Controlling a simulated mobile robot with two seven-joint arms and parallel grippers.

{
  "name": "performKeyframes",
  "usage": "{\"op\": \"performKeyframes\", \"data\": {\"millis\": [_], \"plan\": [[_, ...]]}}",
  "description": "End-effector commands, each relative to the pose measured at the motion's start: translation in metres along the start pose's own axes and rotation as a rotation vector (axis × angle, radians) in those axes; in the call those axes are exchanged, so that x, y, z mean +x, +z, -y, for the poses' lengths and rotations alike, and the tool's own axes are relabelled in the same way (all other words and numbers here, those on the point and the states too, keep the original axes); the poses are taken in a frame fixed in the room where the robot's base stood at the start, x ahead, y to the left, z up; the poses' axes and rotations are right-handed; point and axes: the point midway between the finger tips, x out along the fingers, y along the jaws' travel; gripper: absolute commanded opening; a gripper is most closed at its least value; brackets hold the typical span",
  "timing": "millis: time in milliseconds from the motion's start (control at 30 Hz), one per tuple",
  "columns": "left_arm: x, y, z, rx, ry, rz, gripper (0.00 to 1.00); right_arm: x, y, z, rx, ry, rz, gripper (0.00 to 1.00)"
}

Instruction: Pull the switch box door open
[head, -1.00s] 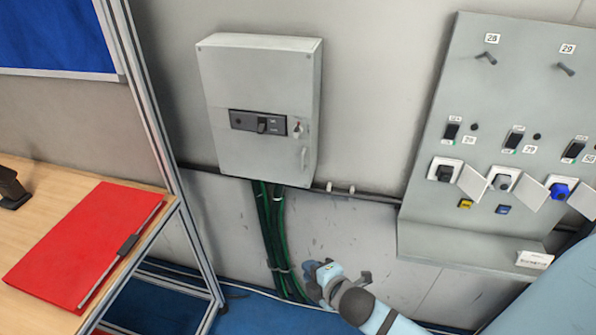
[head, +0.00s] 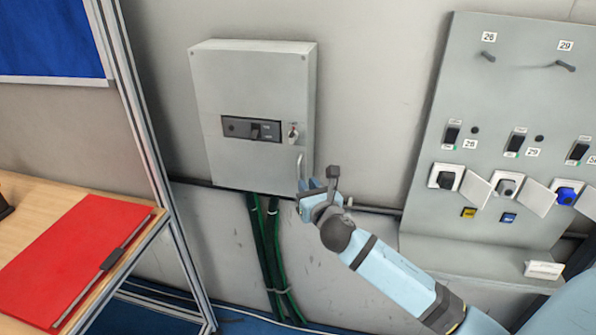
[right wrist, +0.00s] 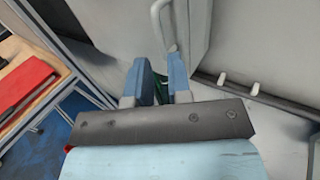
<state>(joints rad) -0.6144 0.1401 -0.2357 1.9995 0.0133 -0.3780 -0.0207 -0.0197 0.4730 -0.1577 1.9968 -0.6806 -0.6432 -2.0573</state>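The grey switch box (head: 235,85) hangs on the wall with its door shut. A black switch panel (head: 251,130) and a key lock (head: 293,132) are on its front. Its pale door handle (head: 300,165) is at the lower right edge of the door; it also shows at the top of the right wrist view (right wrist: 158,20). My right gripper (head: 318,184) is just below the handle, close to it. In the right wrist view its two blue fingers (right wrist: 160,80) are apart with nothing between them. Whether a fingertip touches the handle I cannot tell. My left gripper is not in view.
A grey panel (head: 520,70) with switches, sockets and open flaps stands to the right. Green cables (head: 262,240) run down below the box. A wooden table (head: 40,190) with a red folder (head: 75,255) and a metal frame post (head: 150,150) are at the left.

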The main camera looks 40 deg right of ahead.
Motion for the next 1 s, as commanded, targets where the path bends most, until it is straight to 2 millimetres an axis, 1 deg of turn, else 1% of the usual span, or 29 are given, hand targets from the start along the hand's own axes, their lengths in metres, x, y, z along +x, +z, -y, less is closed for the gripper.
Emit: {"op": "performKeyframes", "data": {"millis": [33, 200, 300, 400, 533, 767, 800, 867, 1000], "plan": [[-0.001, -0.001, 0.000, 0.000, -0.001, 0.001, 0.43, 0.013, 0.002, 0.000, 0.003, -0.002, 0.000, 0.19], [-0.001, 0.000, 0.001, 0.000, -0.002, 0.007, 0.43, 0.044, 0.001, 0.000, 0.003, -0.002, -0.001, 0.19], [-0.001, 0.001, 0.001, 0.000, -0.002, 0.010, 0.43, 0.058, 0.000, 0.000, 0.004, -0.001, -0.001, 0.19], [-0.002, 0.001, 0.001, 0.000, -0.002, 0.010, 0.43, 0.066, -0.001, 0.000, 0.003, -0.001, -0.002, 0.19], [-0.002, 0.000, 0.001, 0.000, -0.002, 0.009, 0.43, 0.071, -0.001, -0.001, 0.003, 0.001, -0.001, 0.19], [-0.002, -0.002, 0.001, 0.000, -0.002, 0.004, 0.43, 0.072, -0.001, 0.000, 0.003, 0.000, -0.002, 0.19], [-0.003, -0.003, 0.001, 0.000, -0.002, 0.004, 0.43, 0.072, -0.001, 0.000, 0.003, 0.000, -0.002, 0.14], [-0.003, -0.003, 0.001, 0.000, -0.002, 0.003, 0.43, 0.072, -0.001, 0.000, 0.003, 0.000, -0.002, 0.00], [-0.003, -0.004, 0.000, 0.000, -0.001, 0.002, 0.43, 0.071, -0.001, 0.000, 0.003, 0.000, -0.002, 0.00]]}}
